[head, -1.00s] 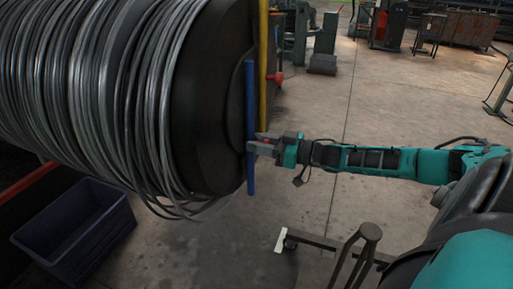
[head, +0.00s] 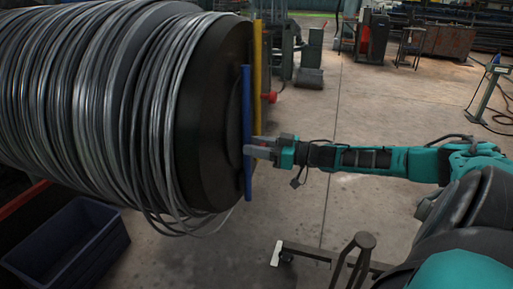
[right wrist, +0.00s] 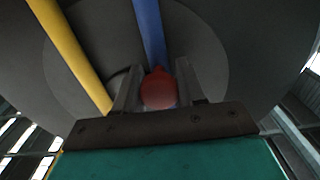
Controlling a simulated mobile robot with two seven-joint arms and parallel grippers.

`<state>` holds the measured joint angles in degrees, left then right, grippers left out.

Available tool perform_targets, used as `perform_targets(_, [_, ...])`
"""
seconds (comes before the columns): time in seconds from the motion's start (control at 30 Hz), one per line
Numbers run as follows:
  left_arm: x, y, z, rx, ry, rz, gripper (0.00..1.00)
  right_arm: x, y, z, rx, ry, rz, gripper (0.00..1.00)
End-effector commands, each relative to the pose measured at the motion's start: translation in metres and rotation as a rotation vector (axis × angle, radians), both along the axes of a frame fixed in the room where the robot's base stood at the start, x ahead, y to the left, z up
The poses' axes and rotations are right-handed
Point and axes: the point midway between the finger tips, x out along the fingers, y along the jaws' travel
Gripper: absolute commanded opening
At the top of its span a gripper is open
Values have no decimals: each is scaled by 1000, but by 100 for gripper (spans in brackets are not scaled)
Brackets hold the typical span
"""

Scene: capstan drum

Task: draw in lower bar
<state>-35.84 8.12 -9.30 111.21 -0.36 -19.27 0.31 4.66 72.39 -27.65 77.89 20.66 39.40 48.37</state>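A blue bar (head: 247,120) stands upright across the dark end face of the wire-wound drum (head: 205,110). A yellow bar (head: 257,60) stands just behind it. My right gripper (head: 257,147) is at the middle of the blue bar, reaching in from the right. In the right wrist view a red knob (right wrist: 158,90) fills the space between its fingers, in line with the blue bar (right wrist: 150,30), and no gap shows beside it. The yellow bar (right wrist: 70,50) passes to the left of the fingers there. My left gripper is out of view.
Another red knob (head: 269,97) sticks out near the yellow bar. A dark blue bin (head: 70,245) is on the floor at lower left. A metal stand (head: 320,255) is on the floor below my right arm. Open concrete floor lies to the right and behind.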

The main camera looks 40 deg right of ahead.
Motion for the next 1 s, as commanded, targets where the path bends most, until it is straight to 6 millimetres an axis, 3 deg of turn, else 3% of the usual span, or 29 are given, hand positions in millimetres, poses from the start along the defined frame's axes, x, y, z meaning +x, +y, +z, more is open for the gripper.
perform_targets(0.03, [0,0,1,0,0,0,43,3,-2,10,2,-17,-2,42])
perform_targets(0.2, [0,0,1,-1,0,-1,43,2,-2,6,0,-11,-2,59])
perform_targets(0.57, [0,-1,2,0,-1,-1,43,-3,-3,2,-2,-3,-2,59])
perform_targets(1.0, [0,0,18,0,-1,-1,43,-48,-26,4,-2,1,-2,59])
